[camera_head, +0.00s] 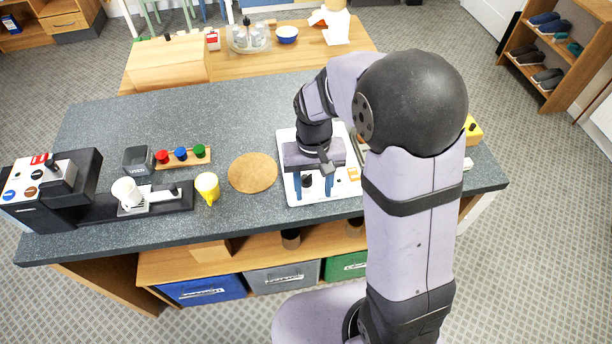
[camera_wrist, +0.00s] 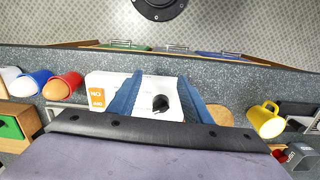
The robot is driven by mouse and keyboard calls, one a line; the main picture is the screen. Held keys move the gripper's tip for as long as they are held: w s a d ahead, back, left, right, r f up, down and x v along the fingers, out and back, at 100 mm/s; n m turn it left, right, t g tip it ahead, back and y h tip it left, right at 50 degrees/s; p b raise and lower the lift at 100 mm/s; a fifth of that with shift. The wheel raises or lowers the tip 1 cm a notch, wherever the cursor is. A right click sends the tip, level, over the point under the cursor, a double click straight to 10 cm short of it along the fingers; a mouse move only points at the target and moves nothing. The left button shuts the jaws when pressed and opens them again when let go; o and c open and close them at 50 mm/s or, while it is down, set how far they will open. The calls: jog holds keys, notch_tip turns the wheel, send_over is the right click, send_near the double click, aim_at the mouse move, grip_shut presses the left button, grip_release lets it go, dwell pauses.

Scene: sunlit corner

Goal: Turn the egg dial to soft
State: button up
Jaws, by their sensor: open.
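The dial (camera_wrist: 160,103) is a small black knob on a white panel (camera_wrist: 147,92) in the wrist view. It also shows as a dark knob (camera_head: 307,181) on the white surface (camera_head: 288,145) in the head view. An orange label (camera_wrist: 97,97) with white lettering is on the panel, left of the dial in the wrist view. My gripper (camera_head: 313,188) is open over the panel and points down. Its blue fingers (camera_wrist: 160,86) are apart, with the dial showing between them. I cannot tell whether either finger touches it. The dial's setting and any soft mark cannot be read.
A round cork mat (camera_head: 253,173) and a yellow mug (camera_head: 207,187) are left of the panel. A coffee machine (camera_head: 45,190) stands at the far left. Colored knobs on a wooden strip (camera_head: 182,163) are behind the mug. The counter's back left is clear.

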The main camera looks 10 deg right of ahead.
aim_at(306, 176)
jog(key=w+r+m, duration=0.1)
jog(key=w+m, duration=0.1)
jog(key=w+r+m, duration=0.2)
jog(key=w+a+r+m+t, duration=0.1)
jog(key=w+r+m, duration=0.1)
jog(key=w, duration=0.1)
jog(key=shift+r+m, duration=0.2)
jog(key=shift+m, duration=0.1)
jog(key=s+m, duration=0.1)
jog(key=m, duration=0.1)
jog(key=shift+s+d+m, duration=0.1)
jog(key=shift+m, duration=0.3)
jog(key=shift+s+m, duration=0.1)
jog(key=shift+m, duration=0.9)
jog(key=shift+f+p, duration=1.2)
jog(key=shift+f, duration=2.5)
jog(key=c, duration=1.1)
